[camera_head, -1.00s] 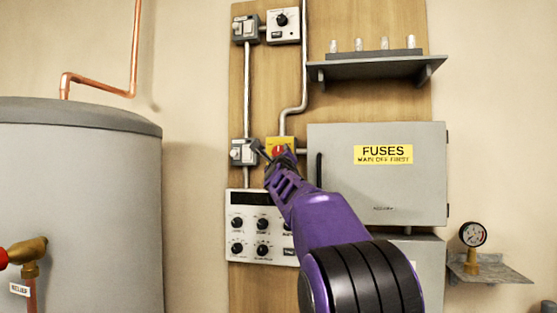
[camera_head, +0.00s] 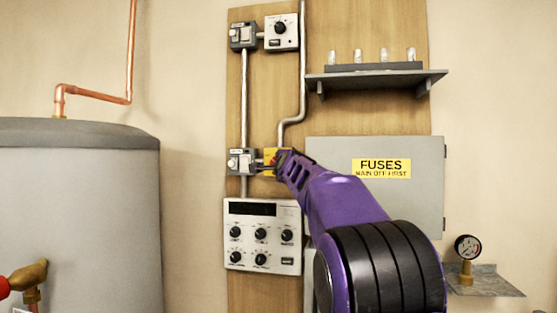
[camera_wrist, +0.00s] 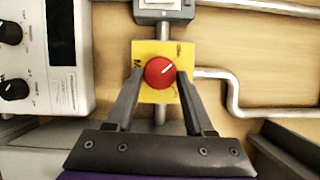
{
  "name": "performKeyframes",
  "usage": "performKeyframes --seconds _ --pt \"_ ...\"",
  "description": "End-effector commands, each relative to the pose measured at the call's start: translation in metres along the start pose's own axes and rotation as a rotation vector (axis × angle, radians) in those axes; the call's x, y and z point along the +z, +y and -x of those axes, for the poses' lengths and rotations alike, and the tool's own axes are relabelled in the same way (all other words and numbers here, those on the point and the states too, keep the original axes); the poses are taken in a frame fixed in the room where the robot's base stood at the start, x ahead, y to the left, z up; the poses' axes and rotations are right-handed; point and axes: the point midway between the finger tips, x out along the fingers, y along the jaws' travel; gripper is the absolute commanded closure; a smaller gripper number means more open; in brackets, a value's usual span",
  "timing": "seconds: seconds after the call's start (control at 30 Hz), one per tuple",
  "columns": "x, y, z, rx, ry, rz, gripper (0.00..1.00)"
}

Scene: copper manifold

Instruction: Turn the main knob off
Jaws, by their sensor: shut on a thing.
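The main knob is a round red knob (camera_wrist: 160,72) with a white pointer line, on a yellow plate (camera_wrist: 150,47) in the wrist view. The line slants toward the upper right of that view. My gripper (camera_wrist: 158,76) has its two fingers on either side of the knob, shut on it. In the head view the yellow plate (camera_head: 269,155) shows at its left edge, and my purple gripper (camera_head: 280,162) covers the red knob.
A grey fuse box (camera_head: 423,200) labelled "FUSES MAIN OFF FIRST" stands right of the knob. A grey switch (camera_head: 241,162) is close on its left. A white control panel (camera_head: 262,236) with several black knobs is below. A shelf (camera_head: 375,78) with fuses is above.

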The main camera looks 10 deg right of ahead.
Motion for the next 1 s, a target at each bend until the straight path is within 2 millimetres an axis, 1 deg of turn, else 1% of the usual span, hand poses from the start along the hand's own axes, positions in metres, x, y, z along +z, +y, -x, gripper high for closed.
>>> performKeyframes --seconds 0.03,0.23,0.7,0.73,0.87,0.9,1.0 --pt "-0.0002 -0.0029 0.0000 0.004 0.001 0.016 1.00" --pt "0.0000 -0.0024 0.0001 0.021 0.001 0.058 1.00" --pt "-0.0006 -0.0023 0.0001 0.024 0.002 0.069 1.00" --pt "-0.0006 -0.0023 0.0001 0.024 0.002 0.069 0.43" --pt "-0.0005 -0.0020 0.0001 0.025 0.002 0.068 0.20" --pt "-0.0004 -0.0018 0.0001 0.025 0.001 0.068 0.17" --pt "-0.0002 -0.0016 0.0000 0.026 0.001 0.068 0.17"
